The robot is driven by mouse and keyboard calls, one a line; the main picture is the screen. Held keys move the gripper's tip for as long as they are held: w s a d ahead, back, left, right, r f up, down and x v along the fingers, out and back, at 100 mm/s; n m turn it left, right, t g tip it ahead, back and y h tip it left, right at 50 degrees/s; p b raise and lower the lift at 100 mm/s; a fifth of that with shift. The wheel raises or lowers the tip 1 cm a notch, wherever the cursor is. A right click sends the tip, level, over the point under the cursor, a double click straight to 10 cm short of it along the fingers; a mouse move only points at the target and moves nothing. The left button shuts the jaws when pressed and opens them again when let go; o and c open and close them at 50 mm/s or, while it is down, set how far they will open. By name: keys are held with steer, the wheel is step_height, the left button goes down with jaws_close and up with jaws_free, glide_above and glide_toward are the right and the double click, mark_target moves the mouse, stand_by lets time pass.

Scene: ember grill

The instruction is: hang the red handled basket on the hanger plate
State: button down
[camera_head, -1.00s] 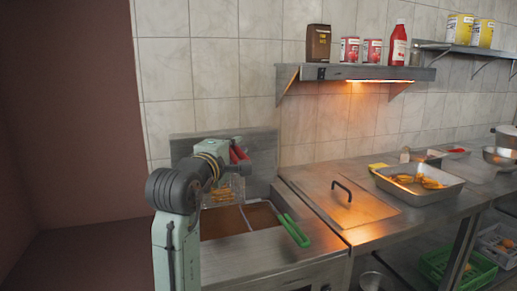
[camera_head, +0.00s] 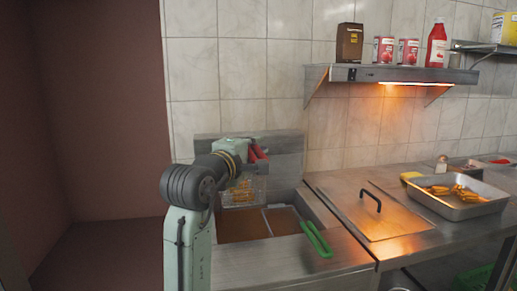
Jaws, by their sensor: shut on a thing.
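The red handled basket (camera_head: 243,190) is a wire fry basket with golden fries in it. It hangs above the left part of the fryer, close to the back plate. Its red handle (camera_head: 258,152) shows at the end of my arm. My gripper (camera_head: 247,152) is shut on the red handle, with its fingers mostly hidden behind my wrist. The hanger plate (camera_head: 285,150) is the upright steel back of the fryer behind the basket. I cannot tell whether the basket touches it.
The fryer holds brown oil (camera_head: 281,221) in two wells. A green handle (camera_head: 316,239) sticks out toward the front at right. A steel lid (camera_head: 385,218) and a tray of food (camera_head: 455,204) are on the counter. A heated shelf (camera_head: 400,74) juts out above.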

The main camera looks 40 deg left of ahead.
steer(key=shift+w+a+r, duration=0.15)
steer(key=shift+w+a, duration=0.6)
steer(key=shift+a, duration=0.15)
steer(key=shift+w+a+f+b, duration=0.15)
steer(key=shift+f+b, duration=0.4)
steer(key=shift+f, duration=1.1)
steer(key=shift+f+b, duration=0.35)
steer(key=shift+f, duration=0.35)
steer(key=c, duration=1.6)
jaws_free()
steer(key=shift+f, duration=0.1)
steer(key=v, duration=1.2)
